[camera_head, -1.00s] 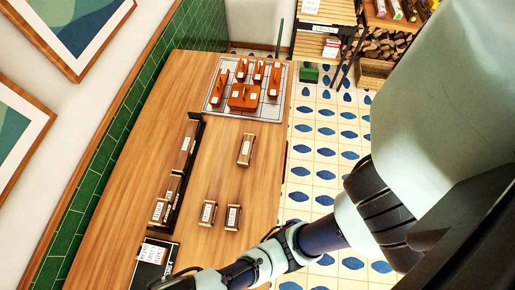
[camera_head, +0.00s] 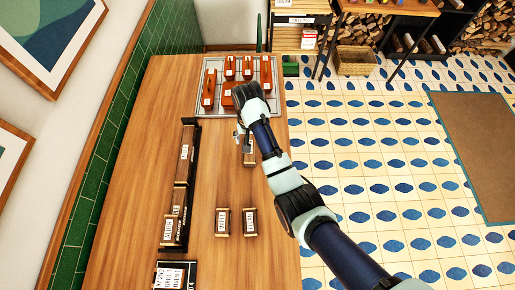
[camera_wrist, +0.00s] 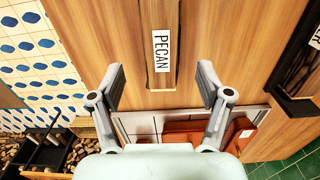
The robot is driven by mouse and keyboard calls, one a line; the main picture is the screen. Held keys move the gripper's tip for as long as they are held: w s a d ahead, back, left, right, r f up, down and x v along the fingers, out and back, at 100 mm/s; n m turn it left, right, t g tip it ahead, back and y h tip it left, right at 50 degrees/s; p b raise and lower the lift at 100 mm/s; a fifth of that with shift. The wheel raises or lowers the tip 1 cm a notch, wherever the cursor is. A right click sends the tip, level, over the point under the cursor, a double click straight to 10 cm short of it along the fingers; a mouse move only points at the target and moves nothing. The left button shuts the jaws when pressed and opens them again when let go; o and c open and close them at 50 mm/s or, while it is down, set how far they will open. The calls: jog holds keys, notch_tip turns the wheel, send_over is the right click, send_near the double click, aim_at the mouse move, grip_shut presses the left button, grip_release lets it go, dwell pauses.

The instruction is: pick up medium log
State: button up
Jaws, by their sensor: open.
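A brown log labelled PECAN (camera_wrist: 162,50) lies on the wooden table between my gripper's (camera_wrist: 162,76) open fingers in the wrist view, mostly beyond the fingertips. The fingers stand apart from it on both sides. In the head view this log (camera_head: 249,156) is partly hidden by my gripper (camera_head: 243,138), which hangs over its far end. Two shorter logs, one on the left (camera_head: 222,222) and one on the right (camera_head: 250,222), lie nearer on the table. The loose log by my gripper looks longer than these two.
A dark rack (camera_head: 190,190) at the left of the table holds several labelled logs. A grey tray (camera_head: 212,66) with several orange-brown pieces sits at the far end. A dark sign (camera_head: 176,275) lies at the near edge. The table's left strip is clear.

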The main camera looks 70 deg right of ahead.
notch_tip(320, 180, down, 7)
jog(key=shift+w+f+b, duration=0.1)
jog(key=shift+w+b, duration=0.05)
jog(key=shift+b, duration=0.55)
jog(key=c, duration=1.3)
notch_tip(320, 180, up, 20)
jog(key=p, duration=1)
jog(key=shift+c, duration=0.3)
